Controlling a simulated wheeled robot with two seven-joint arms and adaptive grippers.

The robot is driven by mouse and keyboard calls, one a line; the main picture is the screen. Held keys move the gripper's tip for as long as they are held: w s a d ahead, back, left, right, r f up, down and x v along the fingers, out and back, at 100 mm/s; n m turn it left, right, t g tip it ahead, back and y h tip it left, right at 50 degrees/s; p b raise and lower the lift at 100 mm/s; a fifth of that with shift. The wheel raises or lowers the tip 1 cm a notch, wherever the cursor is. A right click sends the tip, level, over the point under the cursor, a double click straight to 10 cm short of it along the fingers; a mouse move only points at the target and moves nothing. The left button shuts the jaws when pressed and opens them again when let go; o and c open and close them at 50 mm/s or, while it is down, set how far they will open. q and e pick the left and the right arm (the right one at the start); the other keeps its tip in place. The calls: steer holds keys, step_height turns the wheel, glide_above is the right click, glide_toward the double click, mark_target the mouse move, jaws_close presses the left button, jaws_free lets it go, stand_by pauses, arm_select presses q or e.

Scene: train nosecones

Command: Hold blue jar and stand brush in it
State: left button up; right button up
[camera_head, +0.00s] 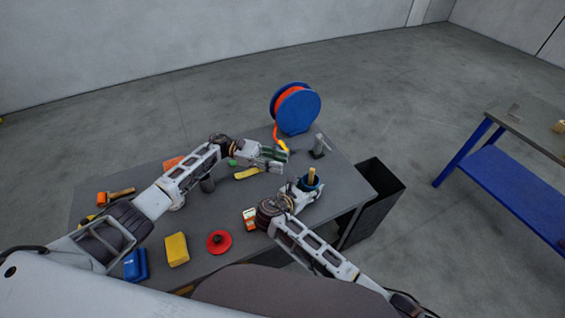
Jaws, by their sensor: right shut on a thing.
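The blue jar (314,187) stands upright near the right side of the grey table. A tan wooden piece, which looks like the brush's handle (311,174), sticks up out of the jar's mouth. Its lower end is hidden inside the jar. My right gripper (308,190) is shut on the jar from the near side, and its fingers partly cover the jar. My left gripper (279,159) is to the upper left of the jar, over the table, pointing right. Its fingers look apart with nothing between them, and it does not touch the handle.
A blue reel with orange hose (297,109) stands at the table's back edge. A grey metal tool (319,146) is right of my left gripper. A yellow block (177,249), red disc (219,242) and blue item (135,265) lie at the front. A black bin (390,186) stands right.

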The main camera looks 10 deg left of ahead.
stand_by(0.3)
steer(key=o, duration=1.1)
steer(key=shift+s, duration=0.1)
steer(key=v, duration=1.2)
